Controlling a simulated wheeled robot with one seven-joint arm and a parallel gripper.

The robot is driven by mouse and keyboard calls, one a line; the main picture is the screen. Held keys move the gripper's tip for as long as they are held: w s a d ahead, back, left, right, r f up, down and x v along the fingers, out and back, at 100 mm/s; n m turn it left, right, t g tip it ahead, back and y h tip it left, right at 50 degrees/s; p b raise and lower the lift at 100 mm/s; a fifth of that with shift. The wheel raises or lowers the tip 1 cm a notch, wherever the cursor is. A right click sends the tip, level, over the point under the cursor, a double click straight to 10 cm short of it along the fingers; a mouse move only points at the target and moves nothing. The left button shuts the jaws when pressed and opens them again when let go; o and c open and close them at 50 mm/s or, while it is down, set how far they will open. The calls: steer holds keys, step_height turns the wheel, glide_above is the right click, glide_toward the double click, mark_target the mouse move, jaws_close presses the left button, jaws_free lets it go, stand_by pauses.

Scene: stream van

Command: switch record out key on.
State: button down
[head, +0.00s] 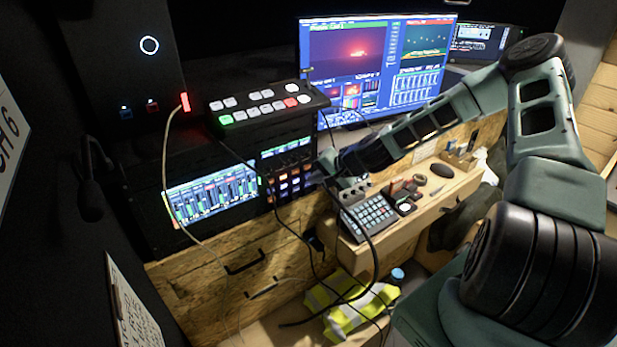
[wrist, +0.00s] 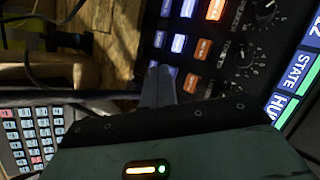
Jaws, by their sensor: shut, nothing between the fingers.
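A black panel of small lit keys (head: 290,182) sits in the rack, left of my gripper (head: 322,168) in the head view. In the wrist view the panel's keys show as blue-white keys (wrist: 179,43) and orange keys (wrist: 203,48). Their labels are too small to read, so I cannot tell which one is the record out key. My gripper (wrist: 158,78) is shut and empty. Its fingertips lie over the lower blue-white keys in the wrist view and hide part of them. I cannot tell whether they touch a key.
Round knobs (wrist: 265,10) and a lit screen (wrist: 300,75) adjoin the keys. A switcher (head: 265,104) stands on the rack, with a monitor (head: 420,60) behind. A keypad (head: 368,217) lies on the wooden desk. Loose cables (head: 312,255) hang in front of the rack.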

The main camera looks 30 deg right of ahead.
steer(key=shift+w, duration=0.2)
steer(key=shift+s, duration=0.75)
steer(key=s, duration=0.6)
stand_by(0.4)
steer(key=shift+d, duration=0.15)
stand_by(0.3)
